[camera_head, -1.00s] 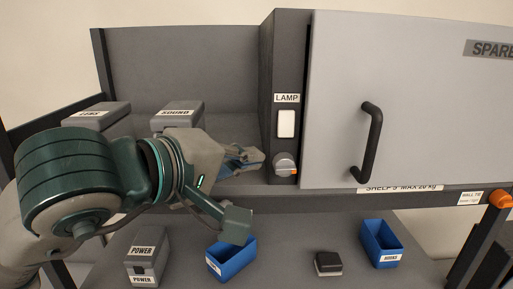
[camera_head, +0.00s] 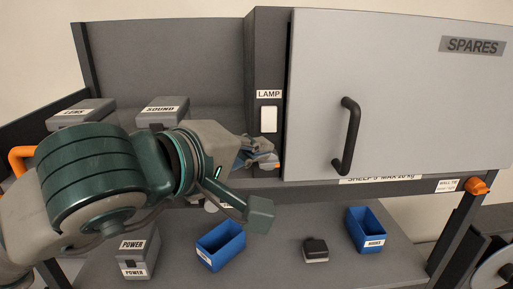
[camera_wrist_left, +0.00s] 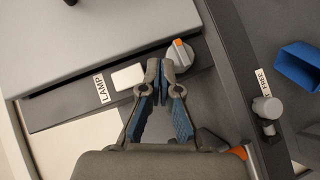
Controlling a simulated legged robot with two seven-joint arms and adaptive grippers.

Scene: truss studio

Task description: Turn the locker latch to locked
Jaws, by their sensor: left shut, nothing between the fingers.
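The grey locker (camera_head: 395,100) stands at the right of the head view with its door closed and a black handle (camera_head: 346,136) on it. The latch is a round grey knob with an orange mark, low on the dark post left of the door; its orange mark (camera_head: 276,166) points right in the head view. The knob (camera_wrist_left: 181,54) shows more fully in the left wrist view. My left gripper (camera_head: 268,153) is shut and empty, its fingertips right beside the knob and partly covering it in the head view. Whether they touch it, I cannot tell. My right gripper is out of view.
A white switch (camera_head: 269,119) labelled LAMP sits just above the latch. Grey boxes (camera_head: 163,112) stand on the shelf behind my arm. Below are blue bins (camera_head: 221,246), (camera_head: 366,230), a POWER box (camera_head: 137,257) and a small dark block (camera_head: 315,250).

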